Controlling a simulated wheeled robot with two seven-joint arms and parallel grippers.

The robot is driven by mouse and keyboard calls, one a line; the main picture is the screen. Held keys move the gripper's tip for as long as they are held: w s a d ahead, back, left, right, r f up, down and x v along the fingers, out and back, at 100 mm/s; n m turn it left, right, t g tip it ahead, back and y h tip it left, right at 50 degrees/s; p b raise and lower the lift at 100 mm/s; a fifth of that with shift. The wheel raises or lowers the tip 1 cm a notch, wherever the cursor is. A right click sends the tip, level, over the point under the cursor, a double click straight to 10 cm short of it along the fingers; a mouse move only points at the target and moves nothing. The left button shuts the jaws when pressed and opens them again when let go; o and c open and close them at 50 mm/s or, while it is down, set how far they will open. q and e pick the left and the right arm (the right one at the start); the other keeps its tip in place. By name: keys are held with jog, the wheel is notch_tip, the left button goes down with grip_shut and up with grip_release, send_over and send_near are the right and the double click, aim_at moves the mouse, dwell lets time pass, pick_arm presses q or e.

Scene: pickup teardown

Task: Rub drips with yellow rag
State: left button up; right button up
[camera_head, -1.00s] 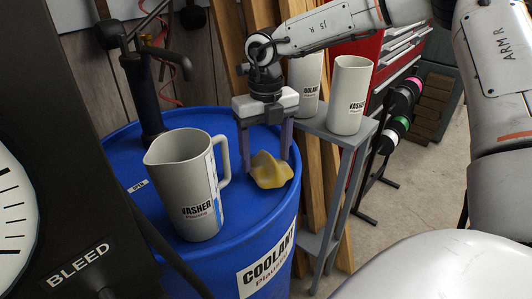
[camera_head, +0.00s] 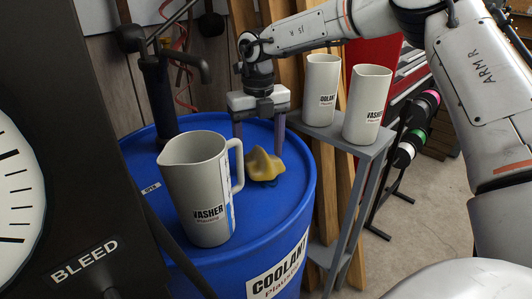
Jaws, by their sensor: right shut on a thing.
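The yellow rag (camera_head: 264,166) is crumpled on top of the blue coolant drum (camera_head: 200,274). My right gripper (camera_head: 259,147) comes down from above, its two fingers on either side of the rag and shut on it. A small darker blue patch (camera_head: 270,183) shows at the rag's lower edge; I cannot tell whether it is a drip. The rag hides the drum top beneath it. A white washer pitcher (camera_head: 200,185) with a blue streak down its side stands upright on the drum, left of the rag and apart from it. My left gripper is not in view.
A hand pump (camera_head: 157,95) stands at the drum's back left. A coolant pitcher (camera_head: 321,88) and another washer pitcher (camera_head: 366,104) stand on a narrow grey stand (camera_head: 350,150) at right. A black BLEED panel (camera_head: 70,190) fills the left side.

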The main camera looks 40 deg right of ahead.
aim_at(249, 153)
jog(key=shift+w+r, duration=0.1)
jog(key=shift+w, duration=0.8)
jog(key=shift+w+a+r+p, duration=0.15)
jog(key=shift+w+a+p, duration=0.05)
jog(key=shift+w+p, duration=0.5)
jog(key=shift+w, duration=0.3)
